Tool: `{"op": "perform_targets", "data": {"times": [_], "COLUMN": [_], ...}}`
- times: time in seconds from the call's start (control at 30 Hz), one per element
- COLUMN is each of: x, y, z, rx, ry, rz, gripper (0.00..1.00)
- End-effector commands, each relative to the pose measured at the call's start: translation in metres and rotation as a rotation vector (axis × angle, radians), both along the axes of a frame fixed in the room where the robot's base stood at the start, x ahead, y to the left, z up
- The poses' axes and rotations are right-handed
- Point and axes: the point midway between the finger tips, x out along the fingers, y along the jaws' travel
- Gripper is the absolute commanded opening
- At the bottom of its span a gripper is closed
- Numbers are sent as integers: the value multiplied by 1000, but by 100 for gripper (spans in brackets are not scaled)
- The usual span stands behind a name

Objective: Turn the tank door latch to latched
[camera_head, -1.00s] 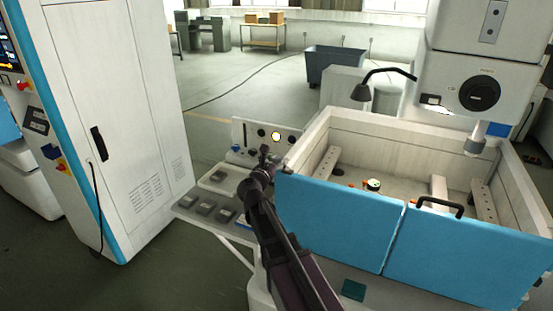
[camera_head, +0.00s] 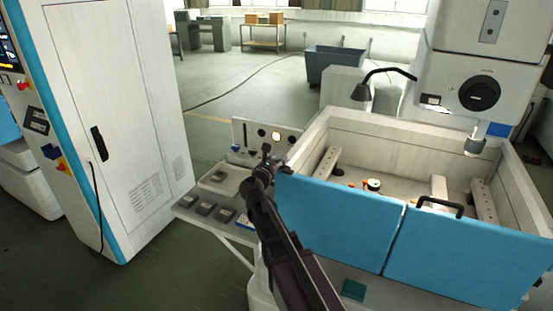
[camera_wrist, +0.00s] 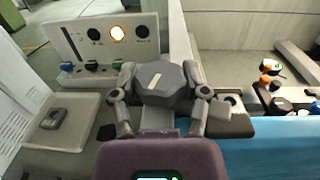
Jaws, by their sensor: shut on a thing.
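The tank door latch (camera_wrist: 158,82) is a dark grey, many-sided knob with a short pale slanted mark on its face. In the wrist view it sits between the two fingers of my gripper (camera_wrist: 162,92), which are shut on it from either side. In the head view my gripper (camera_head: 271,160) is at the left top corner of the blue tank door (camera_head: 335,218). There the latch is small and mostly hidden by my gripper. I cannot tell from its mark whether it stands at latched.
A control panel (camera_head: 242,131) with a lit button stands behind my gripper. A grey tray (camera_wrist: 34,137) and a shelf with several grey blocks lie to the left. The tank's pale walls (camera_head: 400,133) rise to the right, with small parts inside.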

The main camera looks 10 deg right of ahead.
Motion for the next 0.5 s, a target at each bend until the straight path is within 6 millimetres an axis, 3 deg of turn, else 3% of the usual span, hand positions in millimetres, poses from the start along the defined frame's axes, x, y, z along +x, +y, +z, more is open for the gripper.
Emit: {"op": "perform_targets", "data": {"times": [0.5], "x": [0], "y": [0], "z": [0], "rx": [-1], "ry": [0], "rz": [98], "gripper": [10]}}
